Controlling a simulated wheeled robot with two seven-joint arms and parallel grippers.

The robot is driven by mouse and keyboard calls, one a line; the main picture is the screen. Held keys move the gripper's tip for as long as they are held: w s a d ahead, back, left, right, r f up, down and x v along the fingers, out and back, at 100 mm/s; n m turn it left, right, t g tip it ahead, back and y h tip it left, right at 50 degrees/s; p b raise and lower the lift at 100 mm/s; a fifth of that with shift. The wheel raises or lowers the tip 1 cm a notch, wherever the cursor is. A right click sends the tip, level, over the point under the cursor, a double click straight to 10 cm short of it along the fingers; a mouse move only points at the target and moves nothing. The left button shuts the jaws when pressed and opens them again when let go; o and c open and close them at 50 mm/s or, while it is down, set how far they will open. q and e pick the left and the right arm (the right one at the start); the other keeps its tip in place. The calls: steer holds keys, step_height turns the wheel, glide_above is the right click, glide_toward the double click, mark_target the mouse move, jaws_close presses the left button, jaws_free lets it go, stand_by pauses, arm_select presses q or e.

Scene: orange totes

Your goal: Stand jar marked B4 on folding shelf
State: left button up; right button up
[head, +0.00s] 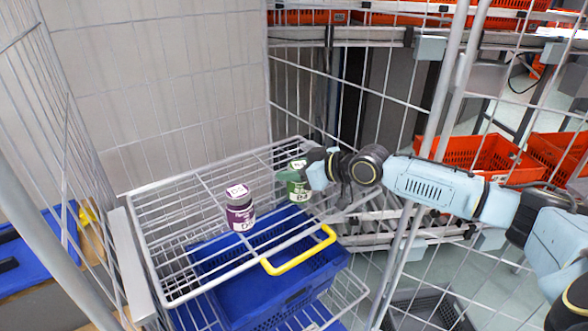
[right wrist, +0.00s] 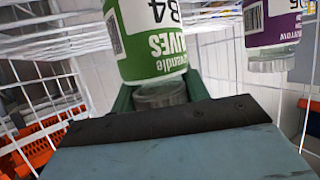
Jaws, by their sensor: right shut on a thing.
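The jar marked B4 (head: 299,191) has a green label with upside-down lettering in the right wrist view (right wrist: 150,45). My right gripper (head: 304,177) is shut on it near its lid end and holds it upright at the right side of the wire folding shelf (head: 160,212). I cannot tell whether its base touches the wires. In the right wrist view the green fingers (right wrist: 160,95) flank the lid. My left gripper is not in view.
A purple-labelled jar (head: 240,214) stands on the shelf to the left of the B4 jar; it also shows in the right wrist view (right wrist: 272,28). A blue crate (head: 265,305) sits below the shelf. A yellow handle (head: 300,252) is on the front edge. Wire cage walls surround it.

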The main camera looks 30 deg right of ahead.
steer(key=o, duration=1.2)
steer(key=shift+f, duration=0.1)
steer(key=shift+o, duration=0.2)
steer(key=shift+r, duration=0.25)
steer(key=shift+s+d, duration=0.25)
steer(key=shift+s, duration=0.05)
steer(key=v, duration=1.1)
steer(key=shift+b, duration=0.35)
steer(key=shift+s, duration=0.1)
